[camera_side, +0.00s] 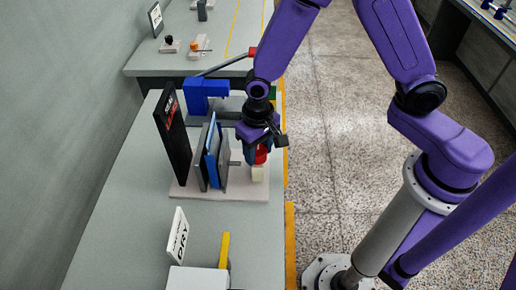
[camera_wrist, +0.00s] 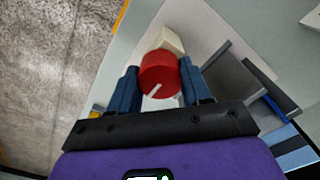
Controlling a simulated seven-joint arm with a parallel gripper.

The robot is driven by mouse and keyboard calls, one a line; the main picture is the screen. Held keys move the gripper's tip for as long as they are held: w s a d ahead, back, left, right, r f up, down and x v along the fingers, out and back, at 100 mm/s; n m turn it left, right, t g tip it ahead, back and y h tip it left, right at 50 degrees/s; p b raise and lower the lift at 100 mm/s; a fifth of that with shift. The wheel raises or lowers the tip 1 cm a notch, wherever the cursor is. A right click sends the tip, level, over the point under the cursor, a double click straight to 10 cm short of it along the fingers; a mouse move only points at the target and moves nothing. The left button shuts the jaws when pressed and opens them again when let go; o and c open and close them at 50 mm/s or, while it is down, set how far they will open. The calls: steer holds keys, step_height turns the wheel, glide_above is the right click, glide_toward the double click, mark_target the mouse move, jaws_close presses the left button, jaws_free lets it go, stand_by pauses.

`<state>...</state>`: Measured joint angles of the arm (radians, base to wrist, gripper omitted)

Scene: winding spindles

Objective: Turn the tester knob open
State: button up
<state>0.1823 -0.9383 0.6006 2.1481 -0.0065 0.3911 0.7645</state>
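The tester knob is a red round knob (camera_wrist: 158,76) with a white line across its face. It is fixed on a cream block (camera_wrist: 170,42); the white line points toward the lower left in the wrist view. My gripper (camera_wrist: 159,80) has one blue finger on each side of the knob, with no clear gap between fingers and knob. In the side view, my gripper (camera_side: 258,158) is low over the front right of the tester. There the red knob (camera_side: 261,154) is partly hidden by a finger, with the cream block (camera_side: 258,173) below it.
A "DRY" sign (camera_side: 178,236) and a white box (camera_side: 197,280) stand nearer the camera. Bare table lies between.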

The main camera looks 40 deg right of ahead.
steer(key=shift+c, duration=0.4)
steer(key=shift+n, duration=0.3)
